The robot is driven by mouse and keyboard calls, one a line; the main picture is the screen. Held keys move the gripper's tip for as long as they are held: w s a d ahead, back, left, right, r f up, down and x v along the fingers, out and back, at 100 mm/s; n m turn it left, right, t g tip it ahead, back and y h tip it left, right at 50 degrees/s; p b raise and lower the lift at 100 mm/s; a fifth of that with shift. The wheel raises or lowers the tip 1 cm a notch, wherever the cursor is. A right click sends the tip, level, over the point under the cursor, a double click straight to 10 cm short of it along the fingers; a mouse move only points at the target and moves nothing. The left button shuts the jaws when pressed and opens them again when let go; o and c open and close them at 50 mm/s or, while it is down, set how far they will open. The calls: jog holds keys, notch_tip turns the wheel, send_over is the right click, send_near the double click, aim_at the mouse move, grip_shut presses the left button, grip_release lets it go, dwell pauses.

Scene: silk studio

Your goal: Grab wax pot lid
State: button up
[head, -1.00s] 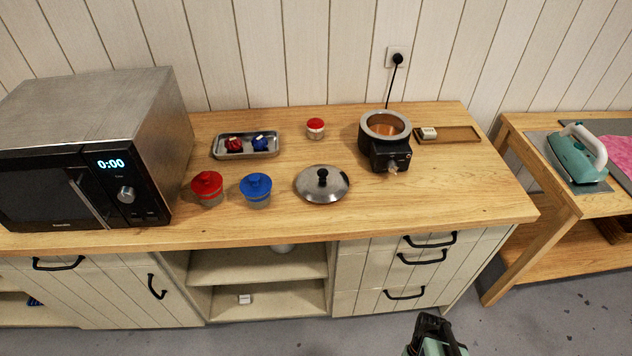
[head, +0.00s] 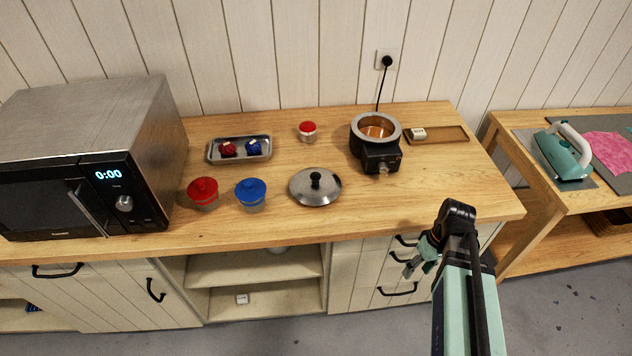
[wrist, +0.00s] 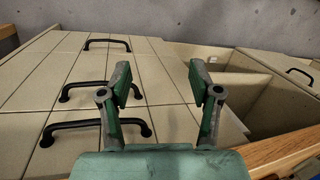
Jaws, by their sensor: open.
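The wax pot lid (head: 316,188) is a round, shiny metal lid with a black knob. It lies flat on the wooden counter near the front edge, left of and in front of the wax pot (head: 375,144). The pot is black, with a metal rim and orange-brown wax inside, and is uncovered. My gripper (head: 410,270) is in front of the drawers, below the counter top and to the right of the lid. In the wrist view my gripper (wrist: 160,85) has its green fingers apart with nothing between them. The lid is not identifiable in the wrist view.
Behind are a metal tray (head: 240,150) and a small red-topped jar (head: 307,131). The drawer handles (wrist: 97,128) and counter edge (wrist: 285,155) lie close to my gripper.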

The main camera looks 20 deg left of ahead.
jog(key=w+a+r+n, duration=0.1)
jog(key=w+a+r, duration=0.1)
jog(key=r, duration=0.2)
jog(key=w+a+r+n+t+b, duration=0.1)
jog(key=w+a+r, duration=0.1)
jog(key=r, duration=0.3)
jog(key=w+a+r+n+t+b, duration=0.1)
jog(key=w+a+r, duration=0.1)
jog(key=w+r, duration=0.2)
jog(key=shift+w+a+r+n+y, duration=0.15)
jog(key=shift+a+r+n+y, duration=0.15)
jog(key=shift+r, duration=0.3)
jog(key=w+a+r+n+t+b, duration=0.1)
jog(key=w+a+r+b, duration=0.1)
jog(key=a+r, duration=0.3)
jog(key=w+a+r+n+b, duration=0.1)
jog(key=w+a+r+b, duration=0.15)
jog(key=a, duration=0.35)
jog(key=n+t+y+b, duration=0.1)
jog(key=y+b, duration=0.1)
jog(key=b, duration=0.1)
send_near(316, 175)
jog(key=p+x, duration=0.4)
jog(key=x, duration=0.6)
jog(key=shift+a+f, duration=0.1)
jog(key=shift+f, duration=0.05)
grip_shut()
